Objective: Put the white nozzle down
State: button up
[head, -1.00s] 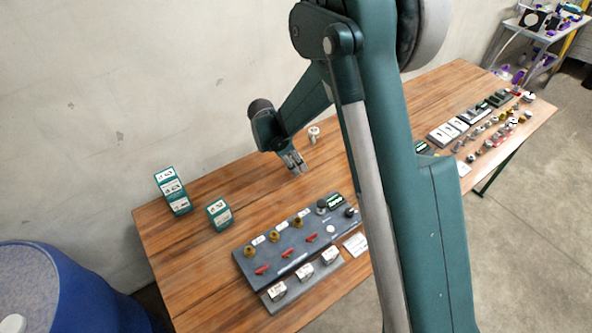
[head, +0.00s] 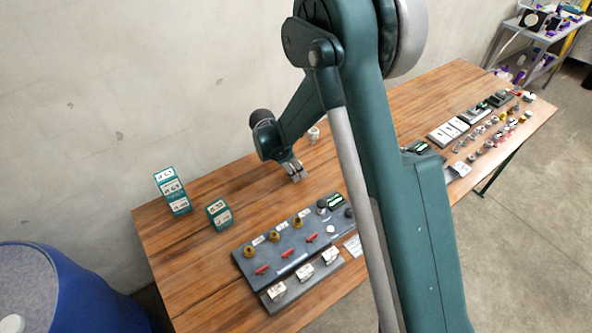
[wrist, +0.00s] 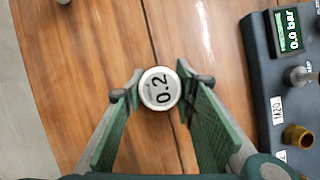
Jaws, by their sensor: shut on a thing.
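My gripper (head: 297,175) is over the bare wood behind the dark panel in the head view. In the wrist view my gripper (wrist: 160,85) has its two green-padded fingers closed on the sides of the white nozzle (wrist: 160,88). The nozzle shows as a pale round face marked "0.2", upright to the camera. Its lower part is hidden beneath that face, and I cannot tell whether it touches the table (head: 205,270). In the head view the nozzle is too small to make out in the fingers.
The dark panel (head: 262,249) with brass fittings, red levers and a gauge display lies in front. A small whitish part (head: 314,134) stands behind my gripper. Several parts and trays (head: 450,131) lie right. Wood around the gripper is clear.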

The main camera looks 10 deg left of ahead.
jog(key=o, duration=0.8)
jog(key=shift+f, duration=0.1)
jog(key=p+v, duration=0.1)
jog(key=v, duration=1.1)
dwell(0.3)
